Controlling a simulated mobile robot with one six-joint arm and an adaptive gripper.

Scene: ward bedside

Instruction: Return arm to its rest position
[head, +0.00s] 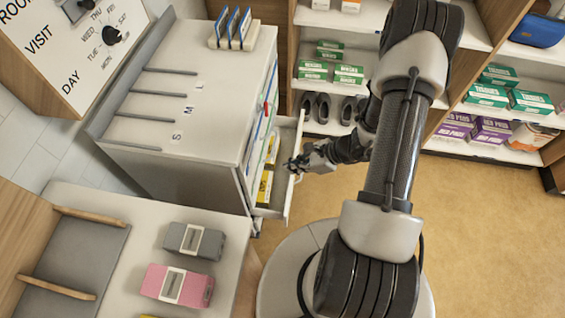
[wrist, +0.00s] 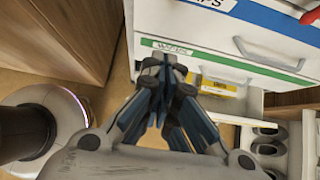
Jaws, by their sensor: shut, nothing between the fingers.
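My arm reaches from the right of the head view toward the white drawer cabinet (head: 195,90). My gripper (head: 292,165) is at the open drawer (head: 288,190), by its front edge, shut and empty. Whether the fingers touch the drawer front cannot be told. Yellow packs (head: 265,187) lie inside the open drawer; one yellow pack (wrist: 218,88) also shows in the wrist view.
Shelves with green boxes (head: 487,95), purple boxes (head: 490,130) and dark shoes (head: 322,107) stand behind. A bedside top at lower left holds a grey pack (head: 195,241) and a pink pack (head: 177,286). Open floor (head: 480,220) lies to the right.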

